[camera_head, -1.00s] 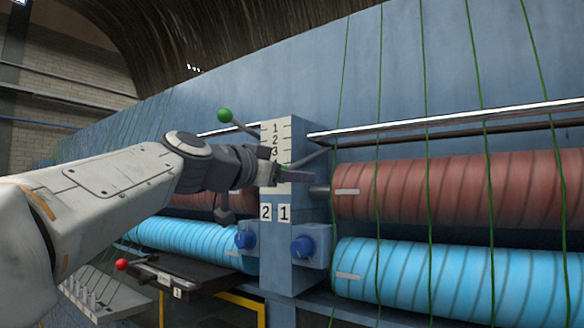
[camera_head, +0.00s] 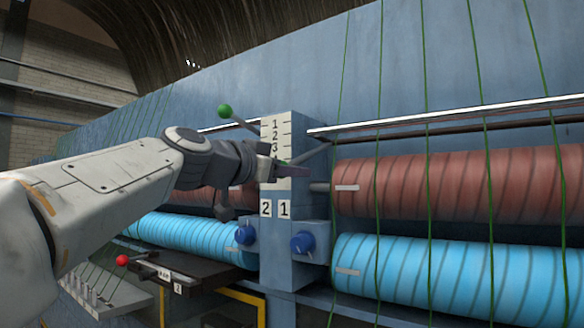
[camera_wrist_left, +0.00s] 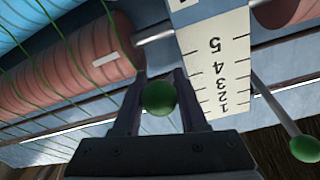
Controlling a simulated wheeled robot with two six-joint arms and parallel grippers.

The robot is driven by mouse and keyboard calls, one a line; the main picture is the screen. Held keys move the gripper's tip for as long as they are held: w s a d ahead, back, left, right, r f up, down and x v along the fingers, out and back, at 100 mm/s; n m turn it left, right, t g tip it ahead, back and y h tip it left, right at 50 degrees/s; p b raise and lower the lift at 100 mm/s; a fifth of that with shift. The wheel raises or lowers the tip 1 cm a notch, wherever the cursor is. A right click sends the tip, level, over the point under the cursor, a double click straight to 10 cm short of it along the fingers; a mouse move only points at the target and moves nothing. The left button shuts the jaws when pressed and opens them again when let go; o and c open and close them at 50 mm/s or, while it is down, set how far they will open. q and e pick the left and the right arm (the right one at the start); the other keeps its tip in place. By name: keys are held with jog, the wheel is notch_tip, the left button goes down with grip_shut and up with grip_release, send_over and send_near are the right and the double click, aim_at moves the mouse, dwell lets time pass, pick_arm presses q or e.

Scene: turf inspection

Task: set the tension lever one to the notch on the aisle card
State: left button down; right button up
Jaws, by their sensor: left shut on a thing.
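My left gripper (camera_head: 292,171) is shut on the green ball knob (camera_wrist_left: 158,97) of a lever on the right side of the blue post. In the left wrist view the knob sits between the two fingers (camera_wrist_left: 158,100). In the head view the fingers hide the knob, and the grey lever shaft (camera_head: 318,152) rises to the right behind them. The white notch scale (camera_head: 276,140) carries numbers from 1 at the top; the gripper is beside its lower part. The scale also shows upside down in the wrist view (camera_wrist_left: 217,65). Plates 2 (camera_head: 265,208) and 1 (camera_head: 284,208) sit below it. My right gripper is out of view.
A second lever with a green ball (camera_head: 225,111) stands up left of the scale. Blue knobs (camera_head: 302,243) sit below the plates. Red (camera_head: 420,188) and blue (camera_head: 450,275) rollers lie to the right. A red-ball lever (camera_head: 122,260) and small unreadable cards (camera_head: 164,276) are lower left.

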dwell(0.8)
pick_arm(q)
jog(key=r, duration=0.2)
jog(key=s+r+p, duration=0.1)
jog(key=r, duration=0.1)
jog(key=shift+a+r, duration=0.1)
jog(key=shift+a, duration=0.25)
jog(key=shift+f, duration=0.2)
jog(key=shift+c, duration=2.3)
grip_release()
jog(key=b+v, duration=0.5)
jog(key=v, duration=0.5)
jog(key=shift+a, duration=0.2)
jog(key=shift+s, duration=0.1)
